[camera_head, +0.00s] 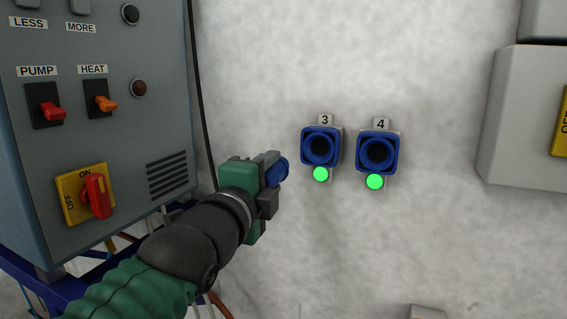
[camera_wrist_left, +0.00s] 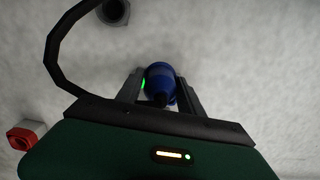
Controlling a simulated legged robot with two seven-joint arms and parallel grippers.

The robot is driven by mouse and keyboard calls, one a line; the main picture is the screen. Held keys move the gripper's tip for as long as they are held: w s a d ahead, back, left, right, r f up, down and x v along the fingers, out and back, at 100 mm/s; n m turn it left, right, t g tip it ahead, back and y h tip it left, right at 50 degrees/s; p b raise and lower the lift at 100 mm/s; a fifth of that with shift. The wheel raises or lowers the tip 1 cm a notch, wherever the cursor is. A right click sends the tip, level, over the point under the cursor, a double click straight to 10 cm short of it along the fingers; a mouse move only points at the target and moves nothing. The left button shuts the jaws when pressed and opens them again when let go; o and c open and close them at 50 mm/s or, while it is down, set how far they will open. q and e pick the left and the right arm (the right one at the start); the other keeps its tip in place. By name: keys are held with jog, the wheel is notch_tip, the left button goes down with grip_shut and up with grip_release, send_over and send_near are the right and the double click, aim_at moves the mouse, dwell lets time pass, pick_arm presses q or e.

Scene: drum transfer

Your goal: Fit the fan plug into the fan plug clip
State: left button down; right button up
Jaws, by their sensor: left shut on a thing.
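My left gripper (camera_head: 272,180) reaches in from the lower left in the head view and is shut on the blue fan plug (camera_head: 281,170). In the left wrist view the blue plug (camera_wrist_left: 160,83) sits between the two dark fingers (camera_wrist_left: 158,92), with a small green glow at its left side. The plug is left of the sockets in the head view. A grey round piece with a dark opening (camera_wrist_left: 113,10) shows at the top of the left wrist view; I cannot tell whether it is the fan plug clip. My right gripper is not in view.
Blue sockets 3 (camera_head: 321,148) and 4 (camera_head: 379,154) are on the pale wall, each with a green light below. A control cabinet (camera_head: 130,140) fills the left. A grey box (camera_head: 525,125) is at right. A black cable (camera_wrist_left: 55,55) loops left of the gripper.

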pick_arm(q)
jog(key=a+f+m+h+p, duration=0.1)
jog(key=a+f+h+p, duration=0.1)
jog(key=a+f+p, duration=0.9)
jog(key=d+x, duration=0.1)
jog(key=x, duration=0.6)
jog(key=shift+w+f, duration=0.25)
jog(key=shift+f, duration=0.25)
jog(key=shift+d+b, duration=0.15)
jog(key=shift+b, duration=0.25)
jog(key=shift+r, duration=0.1)
jog(key=shift+b, duration=0.3)
jog(key=shift+b, duration=0.3)
